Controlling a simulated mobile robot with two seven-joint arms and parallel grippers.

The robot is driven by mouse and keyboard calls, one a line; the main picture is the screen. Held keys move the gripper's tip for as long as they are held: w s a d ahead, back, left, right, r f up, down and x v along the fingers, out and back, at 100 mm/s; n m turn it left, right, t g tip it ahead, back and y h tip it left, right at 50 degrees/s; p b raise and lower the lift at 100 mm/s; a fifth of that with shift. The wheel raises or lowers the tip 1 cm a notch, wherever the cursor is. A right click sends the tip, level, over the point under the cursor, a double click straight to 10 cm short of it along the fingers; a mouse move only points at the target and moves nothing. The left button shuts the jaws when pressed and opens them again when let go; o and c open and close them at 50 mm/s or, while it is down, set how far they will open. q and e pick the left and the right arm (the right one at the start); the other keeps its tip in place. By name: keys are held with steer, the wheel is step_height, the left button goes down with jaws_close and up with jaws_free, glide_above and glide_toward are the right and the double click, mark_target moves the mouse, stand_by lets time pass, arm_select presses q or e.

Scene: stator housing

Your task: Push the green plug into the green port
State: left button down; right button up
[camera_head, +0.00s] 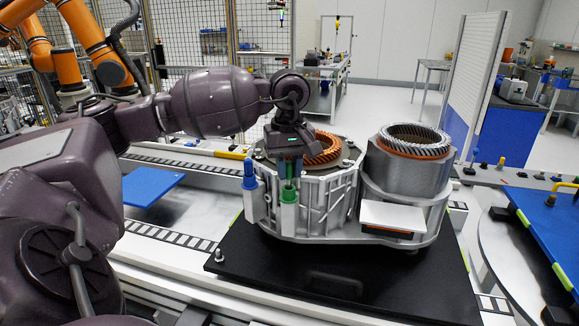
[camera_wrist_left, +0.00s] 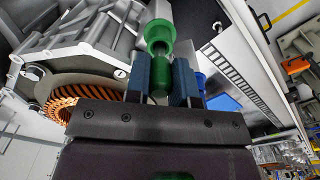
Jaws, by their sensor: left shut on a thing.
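The green plug (camera_head: 289,170) hangs upright below my left gripper (camera_head: 289,159) in the head view. In the left wrist view my left gripper (camera_wrist_left: 160,85) has its blue fingers shut on both sides of the plug (camera_wrist_left: 160,82). The green port (camera_head: 288,196) is a green collar on a pale post at the front of the stator housing (camera_head: 325,200). It also shows in the left wrist view (camera_wrist_left: 159,34), in line with the plug. The plug's lower end meets the port's opening; how deep it sits cannot be told. My right gripper is not in view.
A blue plug (camera_head: 248,168) stands in a blue port (camera_head: 250,184) just left of the green one. A second stator (camera_head: 408,165) stands at the right of the housing. The black base plate (camera_head: 340,285) is clear in front.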

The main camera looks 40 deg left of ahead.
arm_select(q)
steer(key=shift+f, duration=0.5)
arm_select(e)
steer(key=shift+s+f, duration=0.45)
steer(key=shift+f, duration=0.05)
arm_select(q)
steer(key=shift+f+b, duration=0.4)
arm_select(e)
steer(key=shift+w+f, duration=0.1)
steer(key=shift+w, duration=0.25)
arm_select(q)
steer(key=shift+f, duration=0.25)
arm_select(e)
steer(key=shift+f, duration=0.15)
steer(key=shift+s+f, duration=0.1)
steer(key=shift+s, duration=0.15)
arm_select(q)
steer(key=shift+f, duration=0.1)
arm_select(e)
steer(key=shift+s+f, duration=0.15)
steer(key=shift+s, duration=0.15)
